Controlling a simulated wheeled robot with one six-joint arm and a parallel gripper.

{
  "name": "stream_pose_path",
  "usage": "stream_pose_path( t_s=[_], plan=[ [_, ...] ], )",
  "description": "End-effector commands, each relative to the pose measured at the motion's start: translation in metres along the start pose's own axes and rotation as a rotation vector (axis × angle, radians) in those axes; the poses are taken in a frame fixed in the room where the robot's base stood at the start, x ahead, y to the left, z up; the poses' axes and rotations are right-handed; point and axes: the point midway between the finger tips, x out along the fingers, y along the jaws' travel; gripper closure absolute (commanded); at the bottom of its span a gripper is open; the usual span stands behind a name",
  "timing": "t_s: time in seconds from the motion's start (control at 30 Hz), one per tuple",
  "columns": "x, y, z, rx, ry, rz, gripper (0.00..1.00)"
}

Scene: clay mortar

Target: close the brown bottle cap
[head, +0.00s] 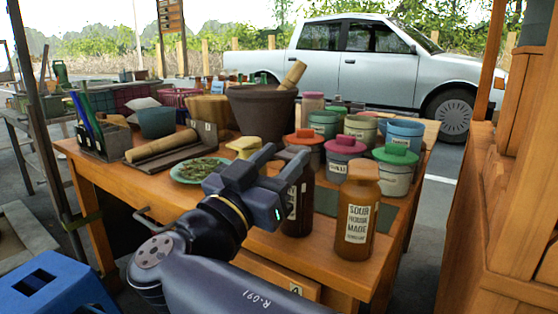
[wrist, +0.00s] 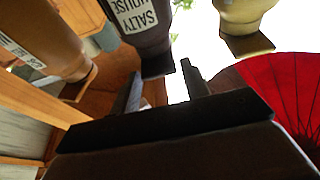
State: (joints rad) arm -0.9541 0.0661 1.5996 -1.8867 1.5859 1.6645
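The brown bottle (head: 354,228) stands upright near the front right of the wooden table, with a "sour house made" label and a brown cap (head: 362,171) on top. In the wrist view, upside down, the brown bottle (wrist: 50,45) is at the left with its cap (wrist: 78,87) at its lower end. I cannot tell whether the cap is fully seated. My gripper (head: 280,160) is open and empty, left of the brown bottle and apart from it. In the wrist view its fingers (wrist: 163,88) point towards the dark "salty" bottle (wrist: 145,30), which my gripper partly hides in the head view.
The dark bottle (head: 297,212) stands just left of the brown one. A yellow-capped bottle (head: 245,147) and a green plate of leaves (head: 200,170) are left of my gripper. Lidded pots (head: 345,150) (head: 395,175) stand behind the brown bottle. A wooden cabinet (head: 510,210) is at right.

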Motion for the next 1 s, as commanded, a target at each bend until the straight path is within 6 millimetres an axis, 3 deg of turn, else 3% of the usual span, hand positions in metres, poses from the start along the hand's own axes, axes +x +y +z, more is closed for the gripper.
stream_pose_path(
  t_s=[0.33,0.8,1.0],
  plan=[
    [-0.009,-0.001,-0.001,0.001,0.0,-0.002,0.56],
    [-0.088,-0.001,-0.001,-0.001,0.0,-0.005,0.56],
    [-0.105,0.0,-0.001,0.0,0.001,-0.002,0.56]
  ],
)
